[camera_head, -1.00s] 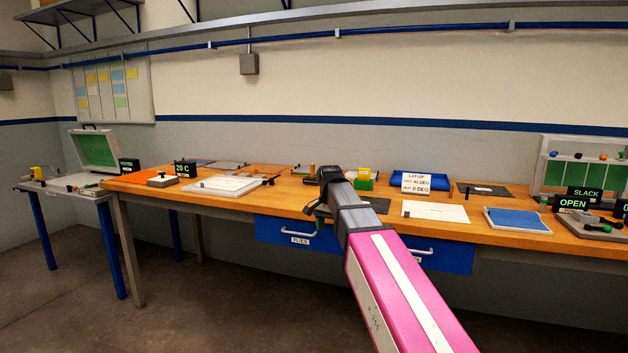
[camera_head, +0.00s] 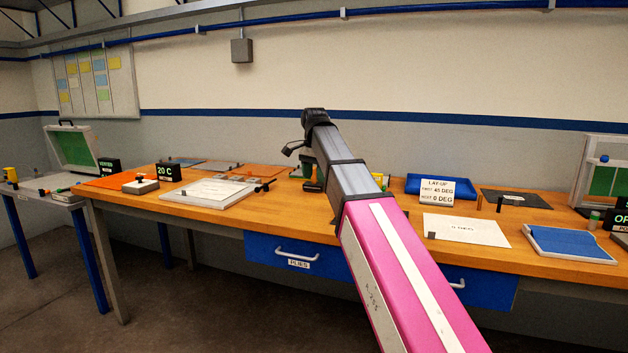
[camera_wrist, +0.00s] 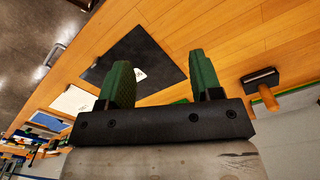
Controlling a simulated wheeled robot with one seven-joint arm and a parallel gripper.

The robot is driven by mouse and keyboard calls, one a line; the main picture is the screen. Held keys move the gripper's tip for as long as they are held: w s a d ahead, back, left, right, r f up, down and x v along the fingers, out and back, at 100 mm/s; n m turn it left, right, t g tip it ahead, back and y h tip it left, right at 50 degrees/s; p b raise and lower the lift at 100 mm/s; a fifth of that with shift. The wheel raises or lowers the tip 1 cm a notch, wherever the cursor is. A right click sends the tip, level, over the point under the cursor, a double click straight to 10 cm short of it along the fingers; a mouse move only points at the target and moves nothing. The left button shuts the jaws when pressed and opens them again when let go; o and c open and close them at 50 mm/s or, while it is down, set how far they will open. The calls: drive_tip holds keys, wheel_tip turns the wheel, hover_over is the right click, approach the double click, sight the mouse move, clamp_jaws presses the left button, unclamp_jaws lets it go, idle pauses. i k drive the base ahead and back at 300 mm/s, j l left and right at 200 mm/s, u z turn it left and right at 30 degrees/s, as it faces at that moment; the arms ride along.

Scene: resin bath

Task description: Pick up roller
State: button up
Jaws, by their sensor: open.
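A black block with an orange-brown handle (camera_wrist: 264,88) lies on the wooden bench at the right of the wrist view. It may be the roller, but I cannot tell for sure. A small orange and black thing (camera_head: 313,182) stands beside my arm in the head view and may be the same one. My gripper (camera_wrist: 160,75) is open, with two green fingers apart and nothing between them. The handled block is to the right of the fingers, apart from them. In the head view my arm hides most of the gripper.
A black mat (camera_wrist: 135,62) with a white label lies beyond the fingers. In the head view, a white board (camera_head: 208,193) lies left of my arm, and a white sheet (camera_head: 466,230) and blue pad (camera_head: 570,243) lie right. A blue tray (camera_head: 428,187) stands behind a lay-up sign (camera_head: 437,191).

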sight(313, 186)
drive_tip(key=i, duration=1.1)
